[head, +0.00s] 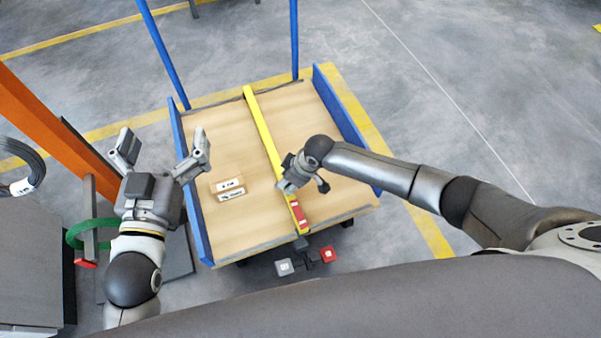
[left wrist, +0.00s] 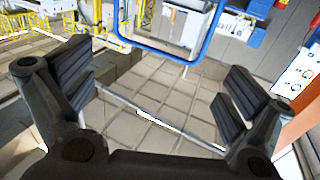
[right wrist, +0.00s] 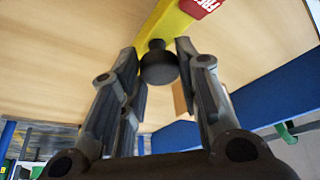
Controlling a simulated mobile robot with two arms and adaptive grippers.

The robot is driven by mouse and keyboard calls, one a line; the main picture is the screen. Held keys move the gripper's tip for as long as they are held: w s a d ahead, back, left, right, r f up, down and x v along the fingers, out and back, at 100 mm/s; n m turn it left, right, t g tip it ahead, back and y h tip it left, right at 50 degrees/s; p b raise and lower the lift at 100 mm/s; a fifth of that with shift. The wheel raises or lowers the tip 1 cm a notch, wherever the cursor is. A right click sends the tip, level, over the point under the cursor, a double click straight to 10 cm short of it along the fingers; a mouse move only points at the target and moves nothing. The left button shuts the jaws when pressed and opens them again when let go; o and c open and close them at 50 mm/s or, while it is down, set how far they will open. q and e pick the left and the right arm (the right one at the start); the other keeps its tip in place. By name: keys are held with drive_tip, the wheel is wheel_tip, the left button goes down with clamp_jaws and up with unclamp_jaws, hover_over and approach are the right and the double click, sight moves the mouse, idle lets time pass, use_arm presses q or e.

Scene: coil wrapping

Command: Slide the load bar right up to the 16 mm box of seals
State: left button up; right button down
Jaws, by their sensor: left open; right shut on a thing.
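The yellow load bar (head: 264,135) lies lengthwise across the wooden deck of a blue-sided cart, with a red labelled part (head: 298,213) near its front end. My right gripper (head: 287,184) is at the bar, shut on its black knob (right wrist: 158,66). The yellow bar also shows above the knob in the right wrist view (right wrist: 166,25). A small cardboard box with white labels (head: 228,187) sits on the deck left of the bar, with a gap between them. Its print is too small to read surely. My left gripper (head: 163,150) is open and empty, left of the cart.
Blue side walls (head: 188,185) bound the cart deck (head: 215,120), and blue posts stand at its far end. An orange upright (head: 55,125) and a green ring (head: 78,236) are near my left arm. The deck between box and bar is clear.

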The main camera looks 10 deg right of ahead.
drive_tip(key=a, duration=0.4)
drive_tip(key=s+a+p, duration=0.1)
drive_tip(key=a, duration=0.1)
drive_tip(key=shift+r, duration=0.1)
drive_tip(key=a, duration=0.4)
drive_tip(key=s+a, duration=0.1)
drive_tip(key=a, duration=0.2)
drive_tip(key=shift+p, duration=0.35)
use_arm(q)
wheel_tip(320, 180, down, 9)
drive_tip(key=s+a+g+y, duration=0.1)
drive_tip(key=s+a+g, duration=0.1)
drive_tip(key=g, duration=0.3)
drive_tip(key=shift+s+y, duration=0.4)
drive_tip(key=shift+s, duration=0.05)
use_arm(e)
drive_tip(key=shift+s+a, duration=0.1)
drive_tip(key=shift+a, duration=0.6)
use_arm(q)
drive_tip(key=shift+r, duration=0.1)
use_arm(e)
drive_tip(key=c, duration=1.1)
unclamp_jaws()
use_arm(q)
drive_tip(key=shift+r, duration=0.1)
use_arm(e)
drive_tip(key=shift+d, duration=0.1)
drive_tip(key=v, duration=1.1)
drive_tip(key=shift+d+r, duration=0.1)
drive_tip(key=shift+r, duration=0.3)
